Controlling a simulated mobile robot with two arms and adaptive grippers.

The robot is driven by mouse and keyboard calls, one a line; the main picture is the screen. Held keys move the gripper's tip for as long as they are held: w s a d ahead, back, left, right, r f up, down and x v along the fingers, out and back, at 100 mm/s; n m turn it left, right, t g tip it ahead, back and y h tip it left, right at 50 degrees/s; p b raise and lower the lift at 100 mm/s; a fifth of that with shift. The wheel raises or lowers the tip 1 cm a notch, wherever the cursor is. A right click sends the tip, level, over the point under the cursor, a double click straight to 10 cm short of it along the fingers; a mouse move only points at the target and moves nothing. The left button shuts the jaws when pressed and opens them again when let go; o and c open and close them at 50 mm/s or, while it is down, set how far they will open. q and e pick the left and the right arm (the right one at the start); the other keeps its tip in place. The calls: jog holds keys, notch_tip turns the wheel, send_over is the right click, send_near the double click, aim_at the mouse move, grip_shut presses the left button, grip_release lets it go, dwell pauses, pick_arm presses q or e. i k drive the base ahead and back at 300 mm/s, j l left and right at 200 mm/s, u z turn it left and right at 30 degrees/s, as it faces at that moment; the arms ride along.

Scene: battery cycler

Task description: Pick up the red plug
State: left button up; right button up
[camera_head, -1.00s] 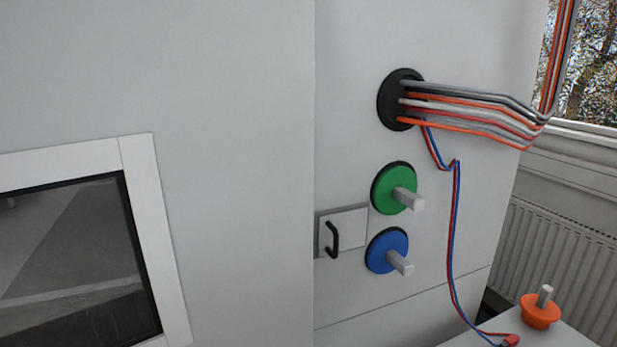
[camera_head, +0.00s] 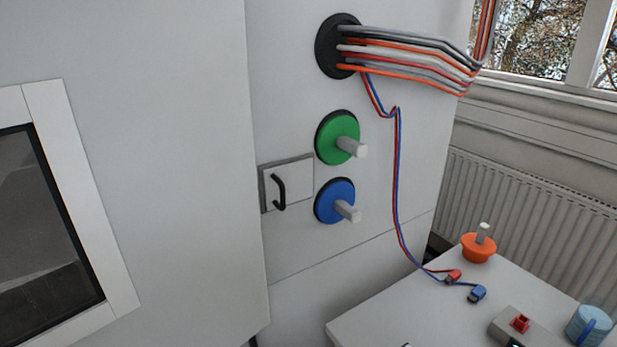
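The red plug (camera_head: 453,275) is small and lies on the white table (camera_head: 400,311), at the end of a red cable. The red cable and a blue one hang together down the side of the white cabinet from a black round port. A blue plug (camera_head: 477,294) lies just to the right of and nearer than the red one, on the blue cable. Neither gripper is in view.
An orange plug with a grey handle (camera_head: 478,247) stands behind the plugs. A grey box with a red part (camera_head: 519,325) and a light blue cylindrical object (camera_head: 589,325) are at lower right. Green (camera_head: 338,138) and blue (camera_head: 335,201) handled discs stick out from the cabinet.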

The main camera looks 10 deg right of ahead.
aim_at(454, 276)
jog(key=z, duration=1.3)
